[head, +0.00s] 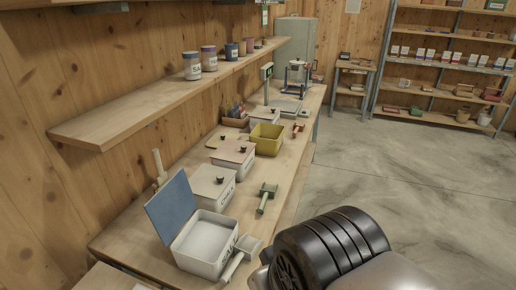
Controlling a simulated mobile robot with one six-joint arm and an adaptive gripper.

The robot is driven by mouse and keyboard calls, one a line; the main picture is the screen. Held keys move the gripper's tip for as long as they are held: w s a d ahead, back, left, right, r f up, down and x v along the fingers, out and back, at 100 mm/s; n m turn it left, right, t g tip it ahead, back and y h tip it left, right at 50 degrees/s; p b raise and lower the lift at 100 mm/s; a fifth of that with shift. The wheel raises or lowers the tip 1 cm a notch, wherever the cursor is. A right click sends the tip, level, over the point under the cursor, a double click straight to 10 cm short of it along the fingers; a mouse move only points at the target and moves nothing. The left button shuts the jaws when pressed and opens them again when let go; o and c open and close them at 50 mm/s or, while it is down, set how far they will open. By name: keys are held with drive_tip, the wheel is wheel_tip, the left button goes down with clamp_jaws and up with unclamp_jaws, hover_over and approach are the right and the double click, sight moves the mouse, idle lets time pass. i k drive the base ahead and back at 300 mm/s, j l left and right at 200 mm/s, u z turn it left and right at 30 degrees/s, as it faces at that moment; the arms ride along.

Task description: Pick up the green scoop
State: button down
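The green scoop (268,191) lies on the wooden bench in the head view, right of the white lidded bin and close to the bench's right edge. Its wider end points away from me and its handle comes toward me. Nothing is touching it that I can see. My gripper is not in view; only a dark ribbed part of my arm shows at the lower right, so I cannot see whether the gripper is open or shut.
On the bench (280,226) stand an open white bin (203,260) with a raised blue lid, a white scoop (240,256), lidded bins (212,187), a yellow container (266,138) and a red scoop (298,130). A shelf (120,117) overhangs the left side. Floor at right is clear.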

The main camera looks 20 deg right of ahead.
sight(266, 196)
drive_tip(key=k+l, duration=0.1)
drive_tip(key=l, duration=0.35)
drive_tip(key=i+l+z, duration=0.2)
drive_tip(key=i+l, duration=0.7)
drive_tip(key=i+j, duration=0.15)
drive_tip(key=i+z, duration=0.05)
